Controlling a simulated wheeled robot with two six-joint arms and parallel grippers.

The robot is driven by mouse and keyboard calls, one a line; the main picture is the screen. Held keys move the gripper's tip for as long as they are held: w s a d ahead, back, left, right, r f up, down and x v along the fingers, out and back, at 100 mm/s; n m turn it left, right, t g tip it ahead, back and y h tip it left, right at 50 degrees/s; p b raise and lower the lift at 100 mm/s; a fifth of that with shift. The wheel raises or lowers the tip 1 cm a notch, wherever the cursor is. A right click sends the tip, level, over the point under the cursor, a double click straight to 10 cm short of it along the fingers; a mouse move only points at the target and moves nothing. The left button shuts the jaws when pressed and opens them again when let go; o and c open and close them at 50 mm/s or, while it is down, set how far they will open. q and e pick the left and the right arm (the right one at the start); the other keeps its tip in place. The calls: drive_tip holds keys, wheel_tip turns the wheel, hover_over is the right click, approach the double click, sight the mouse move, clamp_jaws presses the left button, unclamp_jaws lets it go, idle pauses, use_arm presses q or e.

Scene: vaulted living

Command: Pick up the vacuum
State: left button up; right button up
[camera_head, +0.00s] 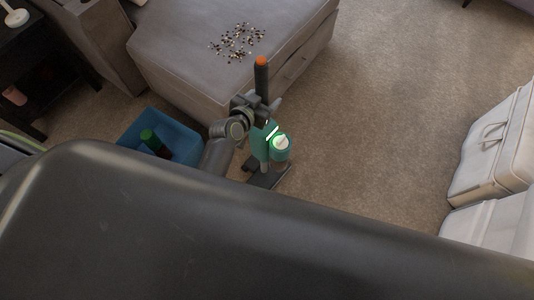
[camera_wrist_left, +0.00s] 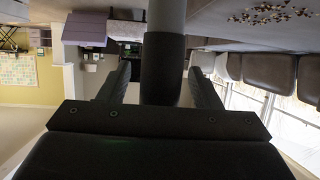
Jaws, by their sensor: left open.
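The vacuum (camera_head: 281,143) stands upright on the carpet in front of the grey ottoman. In the left wrist view, the dark handle (camera_wrist_left: 162,68) rises between the two fingers of my left gripper (camera_wrist_left: 160,88). The fingers are open, with a gap on each side of the handle. My right gripper is in neither view.
The grey ottoman (camera_head: 180,62) with scattered small speckled pieces (camera_head: 238,42) is just behind the vacuum. A blue bin (camera_head: 186,139) holding a green-topped item (camera_head: 151,139) stands to the left. White cases (camera_head: 493,145) stand at the right. Carpet (camera_head: 370,120) between is clear.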

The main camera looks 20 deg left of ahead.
use_arm(q)
drive_tip(key=shift+w, duration=0.1)
drive_tip(key=c, duration=0.9)
drive_tip(key=shift+w+r, duration=0.15)
drive_tip(key=shift+r, duration=0.05)
drive_tip(key=shift+c, duration=0.8)
